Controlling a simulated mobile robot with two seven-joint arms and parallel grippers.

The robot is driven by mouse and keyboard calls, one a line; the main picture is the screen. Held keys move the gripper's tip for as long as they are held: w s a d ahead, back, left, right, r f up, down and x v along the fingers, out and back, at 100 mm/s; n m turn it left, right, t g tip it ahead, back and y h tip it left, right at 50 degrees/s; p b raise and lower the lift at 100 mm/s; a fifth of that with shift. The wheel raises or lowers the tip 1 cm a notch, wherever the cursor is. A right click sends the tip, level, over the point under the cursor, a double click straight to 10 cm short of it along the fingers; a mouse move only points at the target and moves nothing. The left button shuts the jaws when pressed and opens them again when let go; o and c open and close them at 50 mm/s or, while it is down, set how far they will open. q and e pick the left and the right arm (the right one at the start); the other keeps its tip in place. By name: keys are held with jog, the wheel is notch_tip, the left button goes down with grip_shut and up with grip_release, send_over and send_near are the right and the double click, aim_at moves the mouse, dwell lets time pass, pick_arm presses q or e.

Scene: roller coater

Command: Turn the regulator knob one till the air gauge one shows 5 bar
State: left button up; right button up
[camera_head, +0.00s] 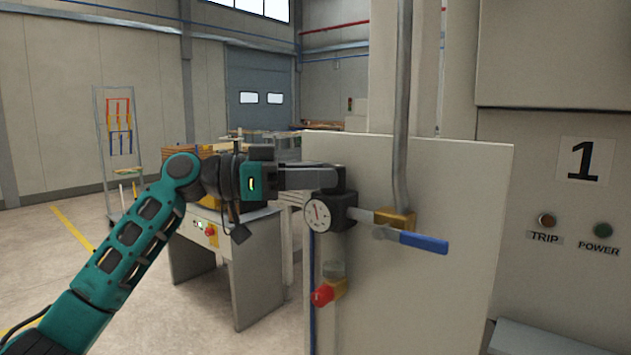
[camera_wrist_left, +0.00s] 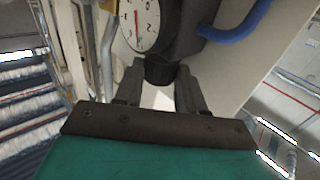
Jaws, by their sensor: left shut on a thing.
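The air gauge (camera_head: 318,216) is a round white dial on the front of a dark regulator body (camera_head: 344,213), mounted on a pale panel. It also shows in the left wrist view (camera_wrist_left: 139,22), with a red needle; the reading is too small to tell. The regulator knob (camera_wrist_left: 160,72) is a dark cylinder on the regulator body, between my fingers. My left gripper (camera_head: 335,178) reaches in from the left and is shut on the knob, which it largely hides in the head view. Its two fingers (camera_wrist_left: 160,88) flank the knob in the wrist view. My right gripper is not in view.
A blue-handled valve (camera_head: 424,242) juts out right of the regulator, below a vertical grey pipe (camera_head: 401,110). A red-tipped fitting (camera_head: 322,295) hangs below the gauge. A grey machine table (camera_head: 232,262) stands behind my left arm. The floor at left is open.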

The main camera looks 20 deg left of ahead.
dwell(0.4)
pick_arm(q)
jog(key=o, duration=1.1)
jog(key=shift+c, duration=0.2)
